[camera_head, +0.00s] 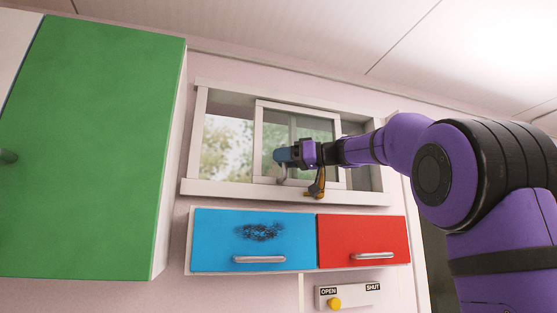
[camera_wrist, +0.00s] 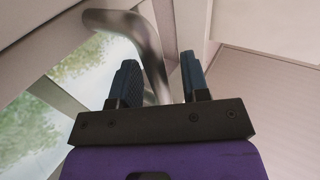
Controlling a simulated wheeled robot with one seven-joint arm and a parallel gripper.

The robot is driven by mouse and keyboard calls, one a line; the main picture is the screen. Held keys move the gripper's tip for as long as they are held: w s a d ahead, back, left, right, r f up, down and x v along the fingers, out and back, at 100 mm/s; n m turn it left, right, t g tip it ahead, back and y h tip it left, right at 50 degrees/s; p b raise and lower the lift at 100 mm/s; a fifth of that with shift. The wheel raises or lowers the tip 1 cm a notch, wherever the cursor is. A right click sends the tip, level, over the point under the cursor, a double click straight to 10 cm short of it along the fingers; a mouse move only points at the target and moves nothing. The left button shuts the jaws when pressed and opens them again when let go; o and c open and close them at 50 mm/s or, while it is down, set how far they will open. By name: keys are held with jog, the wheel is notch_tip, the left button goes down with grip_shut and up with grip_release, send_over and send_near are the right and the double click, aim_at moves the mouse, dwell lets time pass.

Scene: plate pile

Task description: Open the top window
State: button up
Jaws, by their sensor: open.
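The top window (camera_head: 188,187) has a white frame set in the wall above two drawers. Its inner sliding pane frame (camera_head: 257,140) stands near the middle of the opening, with glass and greenery showing to its left. My gripper (camera_head: 281,155) is at this pane's left side. In the wrist view my gripper (camera_wrist: 158,82) is open. The handle's lower end (camera_head: 281,176) shows below the gripper in the head view. I cannot tell whether the fingers touch it.
Below the window are a blue drawer (camera_head: 215,240) with a dark scribble and a red drawer (camera_head: 345,232), both closed. A green cabinet door (camera_head: 90,150) is at left. A small panel marked OPEN and SHUT (camera_head: 352,298) has a yellow knob (camera_head: 334,303) at the OPEN side.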

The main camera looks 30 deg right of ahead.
jog(key=v, duration=0.9)
jog(key=shift+s+r, duration=0.1)
jog(key=s+a+m+t+h, duration=0.2)
jog(key=s+m+t+h, duration=0.2)
jog(key=h, duration=0.2)
jog(key=shift+m, duration=0.3)
jog(key=x, duration=1.1)
jog(key=shift+w+f, duration=0.15)
jog(key=shift+f, duration=0.25)
